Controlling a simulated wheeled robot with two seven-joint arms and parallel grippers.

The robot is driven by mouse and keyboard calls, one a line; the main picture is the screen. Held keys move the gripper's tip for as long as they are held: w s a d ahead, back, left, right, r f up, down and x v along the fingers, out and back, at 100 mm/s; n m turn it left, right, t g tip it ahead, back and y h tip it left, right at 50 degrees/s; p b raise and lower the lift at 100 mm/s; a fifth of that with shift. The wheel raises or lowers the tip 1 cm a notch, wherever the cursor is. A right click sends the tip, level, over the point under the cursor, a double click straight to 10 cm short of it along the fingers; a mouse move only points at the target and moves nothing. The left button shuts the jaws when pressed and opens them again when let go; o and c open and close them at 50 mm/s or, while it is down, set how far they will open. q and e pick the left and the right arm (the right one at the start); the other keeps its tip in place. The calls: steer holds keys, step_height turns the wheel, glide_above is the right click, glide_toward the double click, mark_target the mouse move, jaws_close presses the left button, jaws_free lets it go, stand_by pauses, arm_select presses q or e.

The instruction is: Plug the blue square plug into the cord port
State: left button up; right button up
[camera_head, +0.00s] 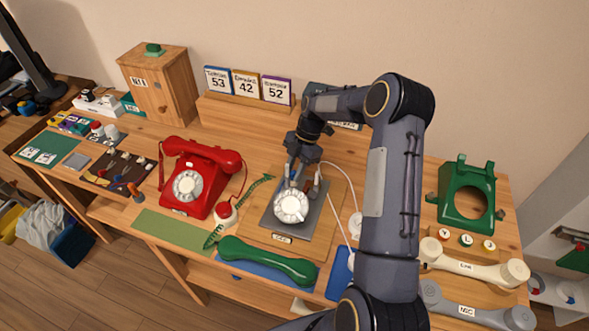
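My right gripper (304,186) points down over the back edge of a grey plate (318,218) that carries a white rotary dial (291,206). A thin white cord (345,176) runs from near the gripper to the right and curves down to a round white piece (356,224) beside my arm. I cannot make out the blue square plug or the cord port; they may be too small or hidden by my gripper and arm. My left gripper is not in view.
A red telephone (196,180) stands left of the plate. A green handset (268,262) lies in front. A green phone shell (467,196) and cream handset (474,264) are on the right. A wooden cabinet (160,84) and number cards (246,86) stand behind. My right arm covers the table's right middle.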

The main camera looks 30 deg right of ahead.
steer(key=shift+o, duration=1.2)
steer(key=p+v, duration=0.3)
steer(key=v, duration=0.4)
steer(key=shift+r, duration=0.4)
steer(key=shift+d, duration=0.15)
